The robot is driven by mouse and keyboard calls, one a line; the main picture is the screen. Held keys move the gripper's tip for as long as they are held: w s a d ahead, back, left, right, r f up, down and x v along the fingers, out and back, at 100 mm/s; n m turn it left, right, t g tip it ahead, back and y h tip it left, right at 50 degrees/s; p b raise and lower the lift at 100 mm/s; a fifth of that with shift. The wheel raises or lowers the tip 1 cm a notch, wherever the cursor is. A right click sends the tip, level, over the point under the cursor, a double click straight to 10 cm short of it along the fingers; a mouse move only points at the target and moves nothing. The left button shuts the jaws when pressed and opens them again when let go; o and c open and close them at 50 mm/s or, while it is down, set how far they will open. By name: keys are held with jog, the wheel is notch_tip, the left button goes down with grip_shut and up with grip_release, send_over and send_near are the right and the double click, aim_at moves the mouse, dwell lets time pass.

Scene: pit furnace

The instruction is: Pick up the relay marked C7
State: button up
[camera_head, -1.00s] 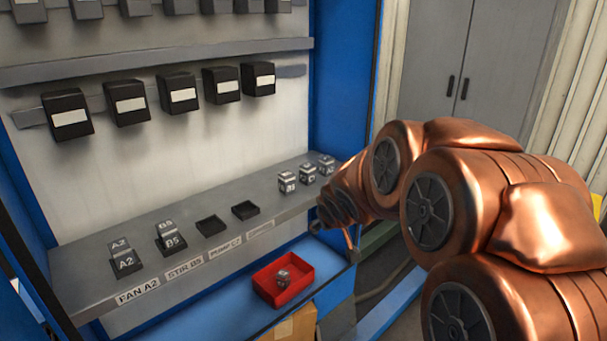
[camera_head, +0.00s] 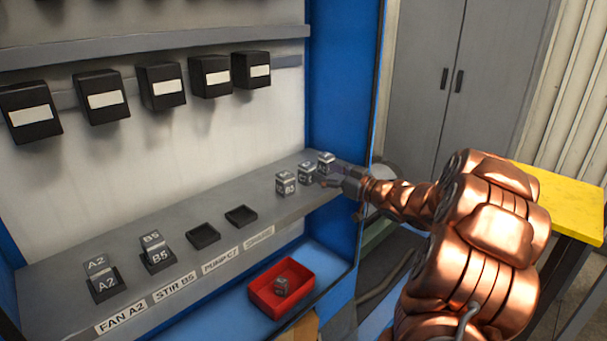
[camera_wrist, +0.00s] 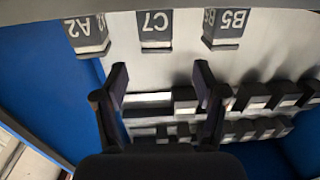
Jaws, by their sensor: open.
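The relay marked C7 (camera_wrist: 155,30) is a small grey and dark block with white lettering, upside down in the wrist view, between the A2 relay (camera_wrist: 87,34) and the B5 relay (camera_wrist: 225,30). In the head view the C7 relay (camera_head: 306,173) stands on the grey shelf, between B5 (camera_head: 285,184) and A2 (camera_head: 326,162), its marking hard to read. My gripper (camera_wrist: 160,78) is open and empty. Its two fingers are apart, with C7 lined up between them but beyond the tips. In the head view my gripper (camera_head: 334,179) is just right of C7 at the shelf's front edge.
The shelf (camera_head: 190,272) also bears seated A2 (camera_head: 104,283) and B5 (camera_head: 158,257) relays and two empty dark sockets (camera_head: 203,235). A red bin (camera_head: 264,298) with one relay sits below. The blue cabinet side wall (camera_head: 340,90) rises behind the relay row.

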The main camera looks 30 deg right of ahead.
aim_at(312, 169)
jog(key=shift+x, duration=1.1)
jog(key=shift+w+a+f+p, duration=0.1)
jog(key=shift+w+f+p, duration=0.1)
jog(key=shift+w, duration=0.35)
jog(key=shift+w+a+f+p, duration=0.15)
jog(key=shift+w+p, duration=0.1)
jog(key=shift+w, duration=0.35)
jog(key=shift+w+a+f+p, duration=0.1)
jog(key=shift+w+p, duration=0.1)
jog(key=shift+w, duration=0.35)
jog(key=shift+x, duration=1)
jog(key=shift+d+r, duration=0.1)
jog(key=shift+c, duration=0.3)
jog(key=c, duration=1.2)
jog(key=shift+r, duration=0.1)
